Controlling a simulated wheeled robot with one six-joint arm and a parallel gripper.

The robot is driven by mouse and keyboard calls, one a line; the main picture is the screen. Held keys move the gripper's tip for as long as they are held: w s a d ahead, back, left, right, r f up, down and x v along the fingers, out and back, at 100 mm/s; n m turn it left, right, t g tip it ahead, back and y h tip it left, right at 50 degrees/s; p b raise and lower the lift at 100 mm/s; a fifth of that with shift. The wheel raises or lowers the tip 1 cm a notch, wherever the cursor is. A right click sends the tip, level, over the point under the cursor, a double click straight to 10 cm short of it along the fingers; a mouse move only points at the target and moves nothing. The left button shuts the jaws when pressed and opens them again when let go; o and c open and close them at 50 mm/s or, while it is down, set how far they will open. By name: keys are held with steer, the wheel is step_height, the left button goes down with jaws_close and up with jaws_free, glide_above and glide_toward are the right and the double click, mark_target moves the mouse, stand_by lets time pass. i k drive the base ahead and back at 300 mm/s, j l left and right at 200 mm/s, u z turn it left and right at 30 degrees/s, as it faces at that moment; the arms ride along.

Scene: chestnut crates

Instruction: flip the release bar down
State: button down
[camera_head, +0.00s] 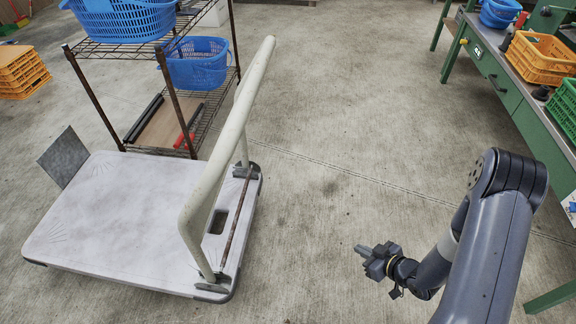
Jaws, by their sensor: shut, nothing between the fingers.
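A platform cart with a pale grey deck (120,215) stands on the left, and its white tubular handle (228,145) is raised. A thin brown bar (236,218), which looks like the release bar, runs along the deck's right end between the feet of the handle. I cannot tell from here how far it is tilted. My gripper (361,249) is shut and empty, over the floor to the right of the cart. It points left towards the handle end and is clearly apart from the handle and the bar.
A wire shelf rack (180,118) with blue baskets (195,65) stands behind the cart. A green workbench (518,98) with crates is at the right. Orange crates (20,72) are stacked at the far left. The concrete floor between cart and bench is clear.

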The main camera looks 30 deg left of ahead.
mark_target(228, 244)
steer(key=i+j+u, duration=0.15)
steer(key=i+u, duration=0.15)
steer(key=u, duration=0.2)
steer(key=i+u, duration=0.3)
steer(key=u, duration=0.15)
steer(key=i+l+u, duration=0.1)
steer(key=i+u, duration=0.25)
steer(key=u, duration=0.15)
